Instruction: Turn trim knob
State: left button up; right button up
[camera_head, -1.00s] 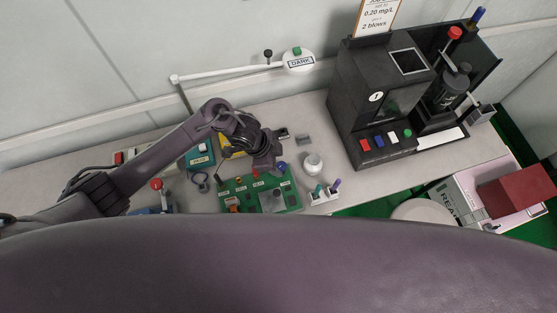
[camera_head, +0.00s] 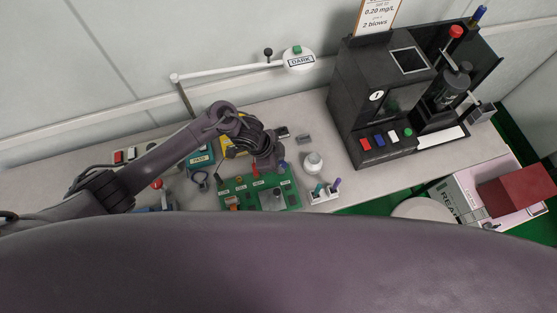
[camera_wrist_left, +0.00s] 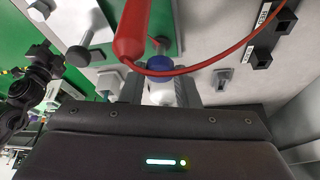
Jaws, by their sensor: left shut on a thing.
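The green circuit board (camera_head: 230,185) lies on the bench with small labels and a grey panel on it. A blue knob (camera_head: 283,164) shows at its far right edge, beside my left gripper (camera_head: 268,163). In the left wrist view, my left gripper (camera_wrist_left: 160,92) is shut on a piece with a blue collar (camera_wrist_left: 160,66) and a white body, which I take to be the trim knob. A red probe (camera_wrist_left: 131,35) with a red cable hangs close in front of the fingers. The fingertips are partly hidden in the head view.
A white round piece (camera_head: 313,163) and a small white rack (camera_head: 325,193) with coloured pegs stand right of the board. A large black machine (camera_head: 370,90) stands behind at right. A white lamp arm (camera_head: 225,71) labelled DARK spans behind. A teal box (camera_head: 200,157) sits left.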

pick_arm(q)
jog(key=m+b, duration=0.1)
jog(key=m+g+b, duration=0.1)
jog(key=shift+w+f+m, duration=0.15)
jog(key=shift+w+m, duration=0.1)
jog(key=shift+m, duration=0.05)
jog(key=m+b, duration=0.1)
jog(key=m+g+b, duration=0.1)
jog(key=m+b, duration=0.1)
jog(key=shift+w+d+m+y, duration=0.1)
jog(key=shift+w+m+y, duration=0.05)
jog(key=shift+m+y, duration=0.15)
jog(key=shift+m+g+b, duration=0.5)
jog(key=shift+m+b, duration=0.5)
jog(key=shift+b, duration=0.05)
jog(key=shift+m+y+b, duration=0.3)
jog(key=shift+m+b, duration=0.1)
jog(key=shift+m, duration=0.2)
jog(key=shift+d+r+g, duration=0.1)
jog(key=shift+r+g, duration=0.1)
jog(key=shift+g, duration=0.1)
jog(key=o, duration=1)
jog(key=shift+c, duration=0.2)
